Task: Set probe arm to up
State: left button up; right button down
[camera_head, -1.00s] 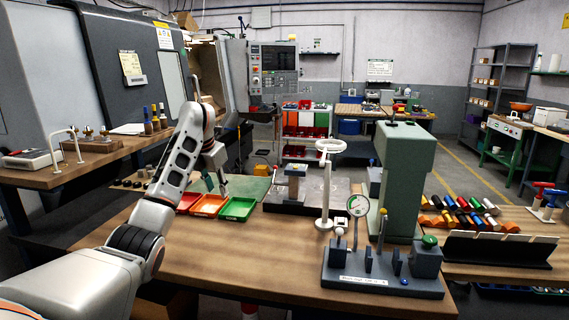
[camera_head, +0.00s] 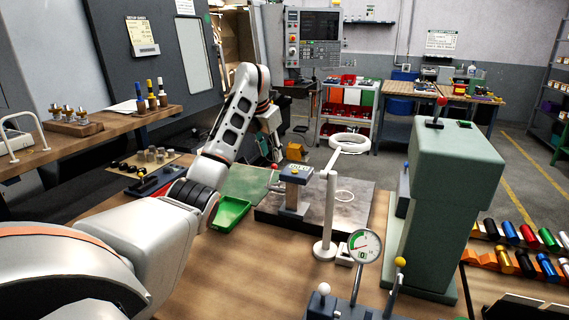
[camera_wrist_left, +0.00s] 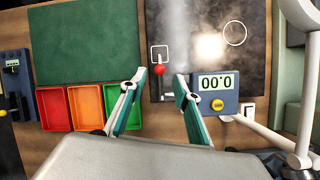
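A blue-grey digital gauge (camera_head: 297,174) stands on the dark plate. Its display reads 0.00 in the left wrist view (camera_wrist_left: 217,92). A small red ball (camera_head: 274,166) shows at its left side, apparently the end of the probe arm; it also shows in the left wrist view (camera_wrist_left: 159,70). The arm's link to the gauge is mostly hidden, and I cannot tell its tilt. My left gripper (camera_head: 271,152) is over the plate's left side, close to the ball. In the left wrist view its fingers (camera_wrist_left: 158,84) are apart and empty, with the ball showing between them. My right gripper is not in view.
A white ring lamp (camera_head: 327,215) stands just right of the gauge. A green tray (camera_head: 230,213) and a green mat (camera_head: 247,182) lie left of the plate (camera_head: 352,216). A dial gauge stand (camera_head: 363,246) and a tall green machine (camera_head: 440,200) stand at the right.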

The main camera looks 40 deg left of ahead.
aim_at(274, 165)
pick_arm(q)
jog(key=shift+x, duration=3.75)
jog(key=shift+s, duration=0.1)
grip_shut()
